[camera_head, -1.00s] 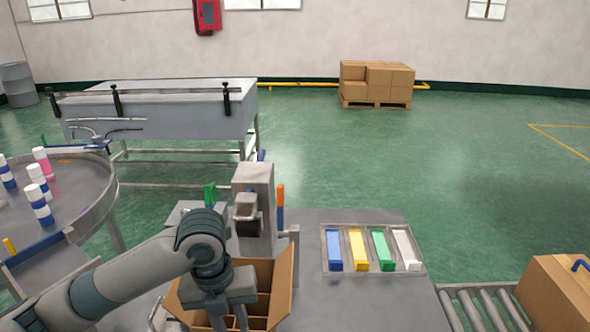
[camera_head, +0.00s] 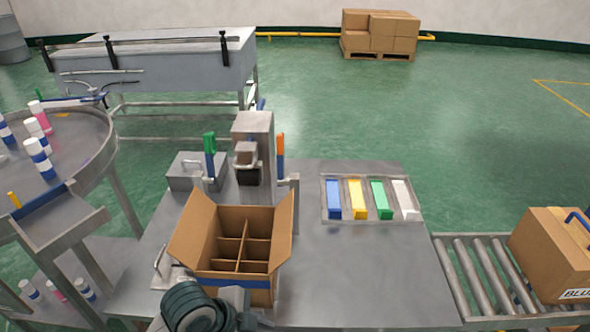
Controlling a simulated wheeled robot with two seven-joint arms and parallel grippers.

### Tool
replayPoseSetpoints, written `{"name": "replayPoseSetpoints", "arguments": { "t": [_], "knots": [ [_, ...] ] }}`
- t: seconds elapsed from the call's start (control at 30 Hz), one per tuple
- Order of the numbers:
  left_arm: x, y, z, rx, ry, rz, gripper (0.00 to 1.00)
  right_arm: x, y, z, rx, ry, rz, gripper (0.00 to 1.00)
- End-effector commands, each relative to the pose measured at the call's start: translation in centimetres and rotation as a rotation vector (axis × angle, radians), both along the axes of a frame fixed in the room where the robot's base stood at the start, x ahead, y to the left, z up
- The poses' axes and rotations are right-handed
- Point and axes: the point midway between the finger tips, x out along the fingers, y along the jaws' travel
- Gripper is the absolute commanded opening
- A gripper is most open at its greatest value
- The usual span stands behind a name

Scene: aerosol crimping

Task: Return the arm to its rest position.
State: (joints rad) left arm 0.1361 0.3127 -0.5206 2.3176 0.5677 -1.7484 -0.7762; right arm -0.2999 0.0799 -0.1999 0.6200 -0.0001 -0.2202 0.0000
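My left arm's dark wrist (camera_head: 195,308) shows at the bottom edge, in front of the open carton. The grey body of my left gripper (camera_head: 237,299) is partly visible beside the wrist. Its fingers are hidden or below the frame, so I cannot tell whether it is open or shut. My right gripper is not in view. The carton (camera_head: 238,284) stands upright on the grey worktable (camera_head: 360,275) with its flaps open. Its visible divided compartments look empty.
The crimping machine (camera_head: 253,135) stands behind the carton, with green and orange handles nearby. A tray (camera_head: 372,219) of coloured blocks lies to the right. Cans stand on the round table (camera_head: 75,172) at left. A roller conveyor (camera_head: 480,272) carries a closed box (camera_head: 548,258). The worktable's right front is clear.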

Motion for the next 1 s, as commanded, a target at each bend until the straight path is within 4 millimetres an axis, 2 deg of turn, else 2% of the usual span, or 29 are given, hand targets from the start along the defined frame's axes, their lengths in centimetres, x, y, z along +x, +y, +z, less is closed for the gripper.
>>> {"name": "replayPoseSetpoints", "arguments": {
  "t": [0.27, 0.5, 0.7, 1.0],
  "knots": [
    [-4.2, 3.7, -4.1, -0.084, 0.141, 0.508, 0.25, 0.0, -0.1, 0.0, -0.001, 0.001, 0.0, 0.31],
    [-8.8, 8.7, -7.2, -0.097, 0.23, 0.932, 0.25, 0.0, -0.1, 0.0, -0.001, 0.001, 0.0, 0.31],
    [-11.9, 11.9, -8.5, -0.085, 0.259, 1.157, 0.25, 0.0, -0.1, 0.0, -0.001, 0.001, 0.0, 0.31],
    [-15.9, 15.7, -9.6, -0.054, 0.272, 1.394, 0.25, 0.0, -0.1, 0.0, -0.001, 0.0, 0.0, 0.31]
  ]
}}
